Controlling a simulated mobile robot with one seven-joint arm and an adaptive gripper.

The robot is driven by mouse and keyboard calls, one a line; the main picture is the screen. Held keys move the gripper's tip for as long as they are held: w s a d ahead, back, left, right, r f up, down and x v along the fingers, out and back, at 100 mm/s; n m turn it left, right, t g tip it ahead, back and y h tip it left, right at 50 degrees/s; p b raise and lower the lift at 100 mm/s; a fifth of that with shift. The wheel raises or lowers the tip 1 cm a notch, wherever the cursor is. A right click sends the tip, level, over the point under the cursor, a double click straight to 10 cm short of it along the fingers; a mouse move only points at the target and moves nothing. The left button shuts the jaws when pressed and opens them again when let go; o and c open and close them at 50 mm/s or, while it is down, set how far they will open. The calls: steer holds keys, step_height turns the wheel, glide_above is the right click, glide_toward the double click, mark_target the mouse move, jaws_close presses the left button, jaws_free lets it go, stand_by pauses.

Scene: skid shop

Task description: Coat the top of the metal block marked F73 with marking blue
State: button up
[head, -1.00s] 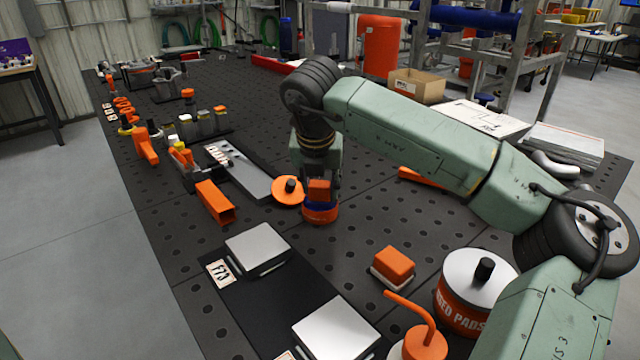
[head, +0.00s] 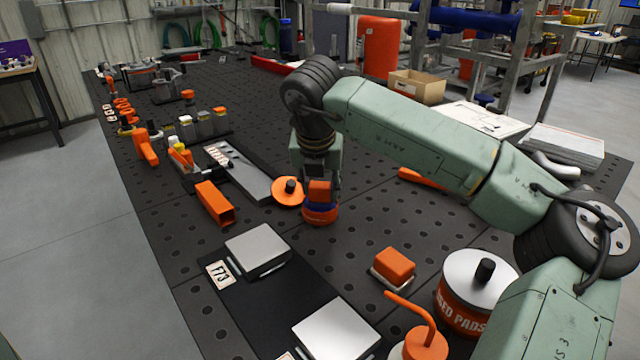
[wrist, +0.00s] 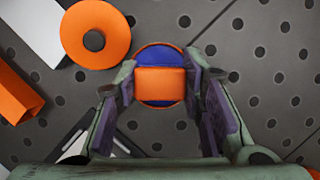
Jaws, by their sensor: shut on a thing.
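The metal block marked F73 (head: 257,248) sits on a dark mat with its label (head: 219,274) beside it. Its top looks bare silver. My gripper (wrist: 160,88) is shut on an orange block-shaped handle (wrist: 160,84), seen between its fingers in the wrist view. The handle is right above a round orange-rimmed tin (head: 320,216) with blue inside, which also shows in the wrist view (wrist: 159,53). The underside of the held piece is hidden, so I cannot tell if it touches the blue. A round orange lid with a dark knob (head: 287,193) lies left of the tin.
A second metal block (head: 337,331) is nearer on the mat (head: 262,300). An orange-topped pad (head: 394,264), a used-pads can (head: 476,290) and an orange bottle with a spout (head: 425,343) stand to the right. An orange channel (head: 214,203) and a grey plate (head: 238,172) lie left.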

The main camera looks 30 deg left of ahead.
mark_target(320, 184)
steer(key=shift+r+p, duration=1.5)
steer(key=shift+r, duration=2)
steer(key=shift+s+f, duration=0.1)
